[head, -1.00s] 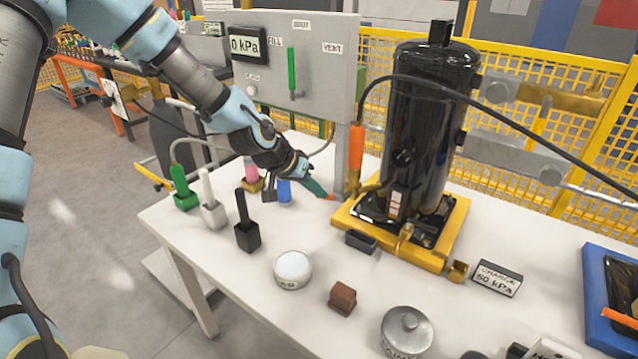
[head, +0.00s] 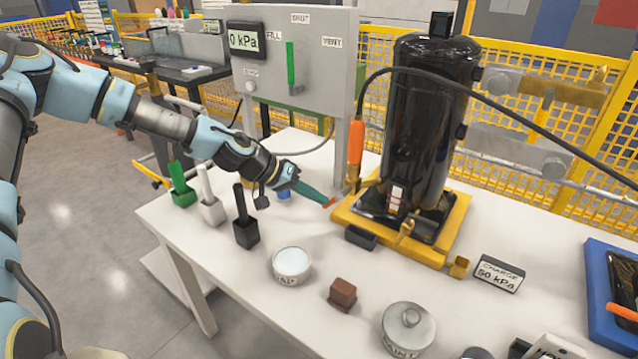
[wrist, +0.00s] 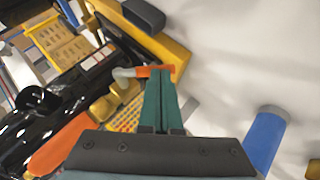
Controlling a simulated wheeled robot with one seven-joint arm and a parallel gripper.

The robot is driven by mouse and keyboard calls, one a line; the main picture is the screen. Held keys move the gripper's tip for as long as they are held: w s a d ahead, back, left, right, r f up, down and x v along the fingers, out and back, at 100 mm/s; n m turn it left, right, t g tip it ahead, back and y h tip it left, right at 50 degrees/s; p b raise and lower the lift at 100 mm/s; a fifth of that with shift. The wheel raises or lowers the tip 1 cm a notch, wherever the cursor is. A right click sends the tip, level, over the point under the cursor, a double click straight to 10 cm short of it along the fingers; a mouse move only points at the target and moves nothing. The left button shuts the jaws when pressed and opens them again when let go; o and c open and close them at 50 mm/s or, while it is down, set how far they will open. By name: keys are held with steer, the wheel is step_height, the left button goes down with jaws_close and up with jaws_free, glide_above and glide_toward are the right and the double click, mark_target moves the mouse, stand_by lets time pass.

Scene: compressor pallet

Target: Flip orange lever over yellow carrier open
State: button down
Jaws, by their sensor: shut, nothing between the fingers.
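The orange lever (head: 356,143) stands upright at the left corner of the yellow carrier (head: 437,256), beside the black compressor tank (head: 425,120). The lever's orange grip also shows at the lower left of the wrist view (wrist: 62,143). The yellow carrier edge shows at the top of the wrist view (wrist: 170,52). The tips (wrist: 160,72) are low beside the carrier's left corner, below and left of the lever grip. Whether they touch the clamp or carrier is unclear.
A black hose (head: 480,92) arches over the lever. A grey gauge panel (head: 300,60) stands behind. Green, white and black handled blocks (head: 246,228) stand left on the white table, with a round tin (head: 291,264) and brown block (head: 342,293) in front.

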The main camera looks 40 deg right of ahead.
steer(key=shift+r+p, duration=0.5)
steer(key=shift+r, duration=0.3)
